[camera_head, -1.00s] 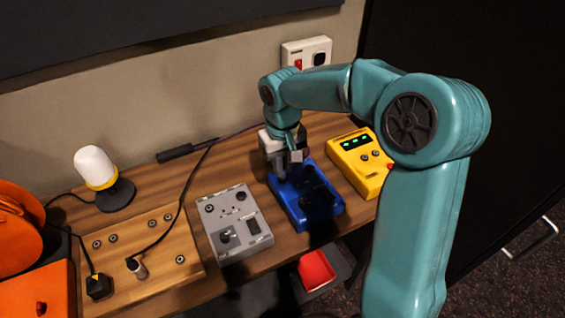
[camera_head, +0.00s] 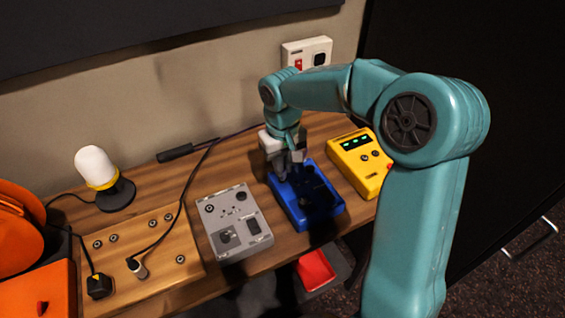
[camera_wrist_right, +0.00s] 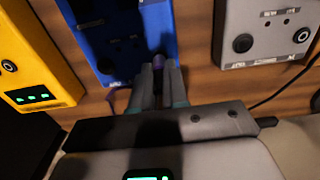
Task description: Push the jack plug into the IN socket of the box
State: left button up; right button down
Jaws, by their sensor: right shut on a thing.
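My right gripper (camera_head: 289,168) points down at the back edge of the blue box (camera_head: 311,212). In the right wrist view its fingers (camera_wrist_right: 158,70) are shut on a small purple piece, seemingly the jack plug (camera_wrist_right: 158,61), which shows only between the fingertips. The plug tip is hidden, so I cannot tell whether it is in a socket. The blue box also shows in the right wrist view (camera_wrist_right: 112,55), with dark knobs and labels too blurred to read. My left gripper is out of view.
A grey box (camera_head: 232,223) stands left of the blue box, and a yellow box (camera_head: 357,160) with a green display stands right. A wooden panel (camera_head: 155,275) with sockets and a cable lies further left, near a white lamp (camera_head: 97,168). A red tray (camera_head: 315,270) is below the desk edge.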

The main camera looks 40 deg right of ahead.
jog(key=shift+f, duration=0.3)
jog(key=c, duration=1.1)
grip_release()
jog(key=shift+o, duration=0.2)
jog(key=shift+r, duration=0.1)
notch_tip(320, 180, up, 16)
jog(key=p, duration=0.1)
jog(key=shift+r, duration=0.15)
